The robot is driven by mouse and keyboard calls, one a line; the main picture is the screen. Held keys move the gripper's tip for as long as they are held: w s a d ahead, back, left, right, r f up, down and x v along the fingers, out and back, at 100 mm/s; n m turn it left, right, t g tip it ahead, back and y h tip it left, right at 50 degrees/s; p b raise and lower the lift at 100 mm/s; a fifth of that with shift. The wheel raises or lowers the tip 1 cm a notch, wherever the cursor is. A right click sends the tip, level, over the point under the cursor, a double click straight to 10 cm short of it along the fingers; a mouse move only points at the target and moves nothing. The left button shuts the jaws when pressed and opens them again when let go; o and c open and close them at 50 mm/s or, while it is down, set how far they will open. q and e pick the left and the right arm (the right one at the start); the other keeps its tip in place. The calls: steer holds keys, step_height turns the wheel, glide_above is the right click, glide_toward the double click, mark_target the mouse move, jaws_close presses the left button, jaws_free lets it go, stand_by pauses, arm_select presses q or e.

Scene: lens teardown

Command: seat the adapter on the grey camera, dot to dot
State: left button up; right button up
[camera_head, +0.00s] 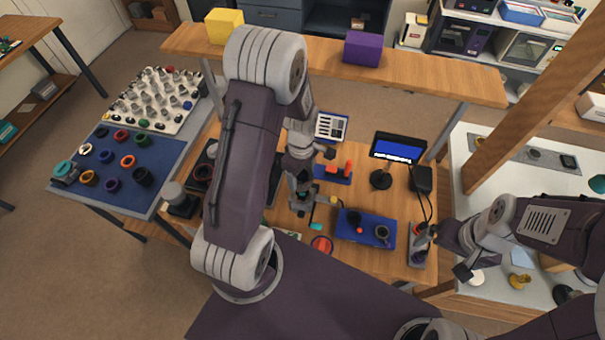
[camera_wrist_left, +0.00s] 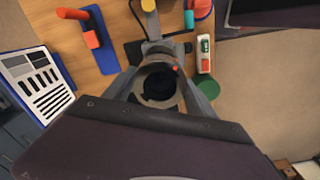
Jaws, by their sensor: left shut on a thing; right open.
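My left gripper (camera_head: 303,204) points down over the wooden table in the head view. In the left wrist view, its jaws (camera_wrist_left: 160,88) are shut on a grey ring (camera_wrist_left: 176,82), which looks like the adapter. A small red dot shows on the ring's rim, and its middle looks dark. A grey part lies just beyond the ring, partly covered by it; I cannot tell if this is the grey camera or whether they touch. My right gripper (camera_head: 448,252) is open and empty at the table's right side, beside a grey stand (camera_head: 416,250).
A blue tray (camera_head: 345,236) with dark parts lies right of my left gripper. A small screen (camera_head: 399,148) stands behind it. A blue holder with orange pegs (camera_head: 333,174) and a white panel (camera_head: 331,127) lie further back. A blue mat (camera_head: 110,185) holds several rings at left.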

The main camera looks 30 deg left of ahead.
arm_select(q)
steer(key=f+b, duration=0.1)
steer(key=d+f+b, duration=0.1)
steer(key=f, duration=0.1)
steer(key=shift+f+b, duration=0.25)
steer(key=shift+b, duration=0.15)
steer(key=shift+a+f+b, duration=0.35)
steer(key=shift+a+f, duration=0.05)
steer(key=shift+f, duration=0.25)
steer(key=shift+d+r, duration=0.1)
steer(key=shift+d, duration=0.1)
steer(key=shift+a, duration=0.1)
steer(key=shift+p, duration=0.3)
steer(key=shift+f, duration=0.35)
steer(key=shift+f+b, duration=0.15)
steer(key=shift+b, duration=0.15)
stand_by(0.3)
